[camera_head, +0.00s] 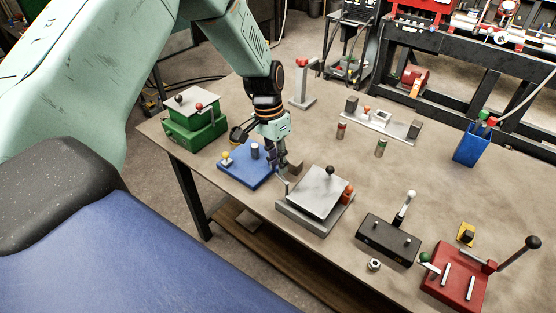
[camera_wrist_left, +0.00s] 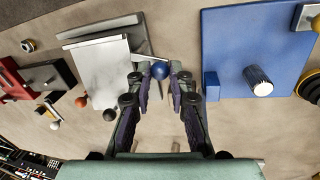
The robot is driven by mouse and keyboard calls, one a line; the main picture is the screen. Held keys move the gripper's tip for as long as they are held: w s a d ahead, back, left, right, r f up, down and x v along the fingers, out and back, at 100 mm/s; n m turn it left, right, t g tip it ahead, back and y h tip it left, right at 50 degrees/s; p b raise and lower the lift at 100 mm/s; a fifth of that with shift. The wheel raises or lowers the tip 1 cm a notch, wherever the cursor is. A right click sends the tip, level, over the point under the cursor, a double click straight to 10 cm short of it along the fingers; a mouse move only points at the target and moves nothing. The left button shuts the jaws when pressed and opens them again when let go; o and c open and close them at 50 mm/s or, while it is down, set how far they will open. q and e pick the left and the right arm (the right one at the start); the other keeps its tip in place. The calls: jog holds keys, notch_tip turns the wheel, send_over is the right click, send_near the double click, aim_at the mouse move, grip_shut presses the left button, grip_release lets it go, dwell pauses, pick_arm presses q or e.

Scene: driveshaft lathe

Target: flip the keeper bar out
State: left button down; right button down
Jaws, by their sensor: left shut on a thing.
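The grey fixture (camera_head: 303,218) stands near the table's front edge, under a pale lid (camera_head: 318,190) with a black knob. An orange-red knob is at its right side. In the left wrist view the lid (camera_wrist_left: 97,72) is left of my fingers. A thin metal bar, which looks like the keeper bar (camera_wrist_left: 147,57), runs from the fixture's edge to a blue ball (camera_wrist_left: 160,71). My left gripper (camera_head: 281,173) is at the fixture's left corner; in the wrist view its fingertips (camera_wrist_left: 160,75) are shut around the ball. My right gripper is out of view.
A blue plate (camera_head: 244,172) with a grey peg lies close left of my left gripper. A green box (camera_head: 193,132) stands beyond it. A black box with a white-tipped lever (camera_head: 387,240) and a red box (camera_head: 455,278) stand right of the fixture. The table middle is mostly clear.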

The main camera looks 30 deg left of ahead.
pick_arm(q)
jog(key=shift+s+a+r+n+p, duration=0.1)
jog(key=shift+s+r+n+p, duration=0.15)
jog(key=shift+n+p, duration=0.45)
jog(key=shift+s+p, duration=0.1)
jog(key=shift+p, duration=0.2)
jog(key=shift+f+n, duration=0.2)
jog(key=shift+n, duration=0.3)
jog(key=shift+t, duration=0.3)
jog(key=c, duration=1.2)
grip_release()
jog(key=shift+s, duration=0.1)
jog(key=shift+a+r, duration=0.1)
jog(key=shift+r, duration=0.1)
notch_tip(320, 180, up, 11)
jog(key=a, duration=0.2)
jog(key=shift+r, duration=0.2)
